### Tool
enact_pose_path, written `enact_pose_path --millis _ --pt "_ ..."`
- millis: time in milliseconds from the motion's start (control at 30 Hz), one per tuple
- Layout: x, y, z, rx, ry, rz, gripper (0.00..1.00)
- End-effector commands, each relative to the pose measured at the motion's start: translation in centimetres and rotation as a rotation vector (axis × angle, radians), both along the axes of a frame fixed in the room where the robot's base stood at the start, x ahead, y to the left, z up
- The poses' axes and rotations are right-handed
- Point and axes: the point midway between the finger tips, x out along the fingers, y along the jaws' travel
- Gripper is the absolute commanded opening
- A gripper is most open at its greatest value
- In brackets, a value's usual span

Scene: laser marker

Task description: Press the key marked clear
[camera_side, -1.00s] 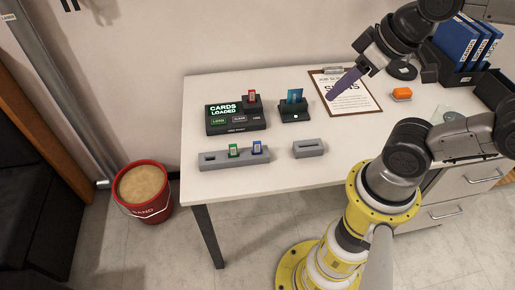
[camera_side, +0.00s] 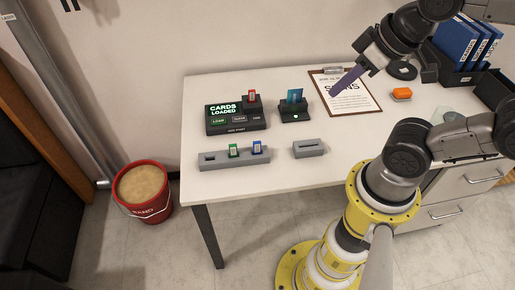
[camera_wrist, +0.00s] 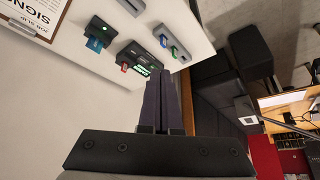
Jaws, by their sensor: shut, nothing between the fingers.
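The black key device (camera_side: 236,121) stands at the left back of the table, and its lit screen (camera_side: 223,109) reads "CARDS LOADED". Below the screen is a row of keys: a green-lit one at left, a grey middle key (camera_side: 239,119) that seems to read clear, and a dark one at right. A red card (camera_side: 252,97) stands in the device's top right slot. My gripper (camera_side: 334,93) has long purple fingers, shut and empty, above the clipboard and well to the right of the device. In the wrist view the shut fingers (camera_wrist: 165,88) point towards the device (camera_wrist: 140,62).
A grey rack (camera_side: 215,163) holds a green card (camera_side: 234,150) and a blue card (camera_side: 257,146). A small grey holder (camera_side: 309,149) looks empty. A clipboard (camera_side: 372,105), an orange block (camera_side: 402,93) and binders (camera_side: 458,45) are at right.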

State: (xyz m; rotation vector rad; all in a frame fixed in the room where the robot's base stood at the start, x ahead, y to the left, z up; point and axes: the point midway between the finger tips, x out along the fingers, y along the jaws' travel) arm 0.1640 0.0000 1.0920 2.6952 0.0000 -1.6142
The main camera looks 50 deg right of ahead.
Motion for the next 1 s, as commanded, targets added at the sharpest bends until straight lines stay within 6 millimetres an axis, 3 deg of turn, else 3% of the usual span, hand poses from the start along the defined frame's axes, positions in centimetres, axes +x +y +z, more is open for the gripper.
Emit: enact_pose_path --millis 667,767,867,1000 --pt "0.2 0.0 0.1 -0.009 -0.011 0.018 0.0" --pt "1.5 -0.1 1.0 -0.038 -0.078 0.057 0.0" --pt "4.0 -0.3 3.1 -0.094 -0.196 0.114 0.0" --pt "9.5 -0.8 5.5 -0.21 -0.339 0.213 0.0"
